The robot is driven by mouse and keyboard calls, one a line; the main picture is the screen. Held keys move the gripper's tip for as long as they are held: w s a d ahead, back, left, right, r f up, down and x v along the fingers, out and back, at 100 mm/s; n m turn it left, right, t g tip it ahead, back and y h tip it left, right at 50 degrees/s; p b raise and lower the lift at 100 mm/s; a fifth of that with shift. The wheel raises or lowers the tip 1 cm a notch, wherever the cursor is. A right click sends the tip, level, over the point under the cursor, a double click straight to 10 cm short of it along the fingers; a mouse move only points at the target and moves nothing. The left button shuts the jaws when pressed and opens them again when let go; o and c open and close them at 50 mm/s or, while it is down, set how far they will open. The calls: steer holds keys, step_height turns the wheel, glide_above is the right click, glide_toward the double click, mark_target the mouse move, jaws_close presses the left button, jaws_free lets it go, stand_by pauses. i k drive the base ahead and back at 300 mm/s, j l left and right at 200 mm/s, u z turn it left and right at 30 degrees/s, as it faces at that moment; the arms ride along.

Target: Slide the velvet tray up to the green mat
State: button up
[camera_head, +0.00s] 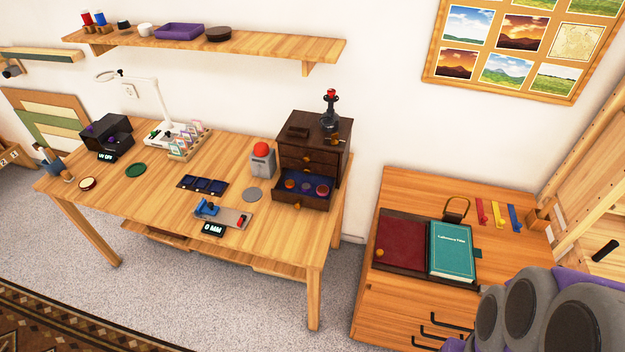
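The velvet tray (202,186) is a small dark blue tray with several compartments, lying flat near the middle of the wooden table. The green mat (136,170) is a small round dark green disc, flat on the table to the left of the tray. Bare tabletop lies between the two, and they are well apart. Part of my own arm shows at the lower right, over the side cabinet. My gripper's fingers are not in view.
On the wooden table (119,195), a lamp stand with cards (185,143) stands behind the tray and mat. A blue-handled gauge (222,214) lies in front of the tray. A grey disc (252,194), a red-domed device (262,160) and a drawer chest (313,145) are right.

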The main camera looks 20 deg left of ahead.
mark_target(201, 185)
steer(key=u, duration=1.75)
steer(key=i+j+z, duration=0.65)
steer(key=i+j, duration=0.4)
steer(key=i+j+z, duration=0.35)
steer(key=j, duration=0.4)
steer(key=i, duration=0.1)
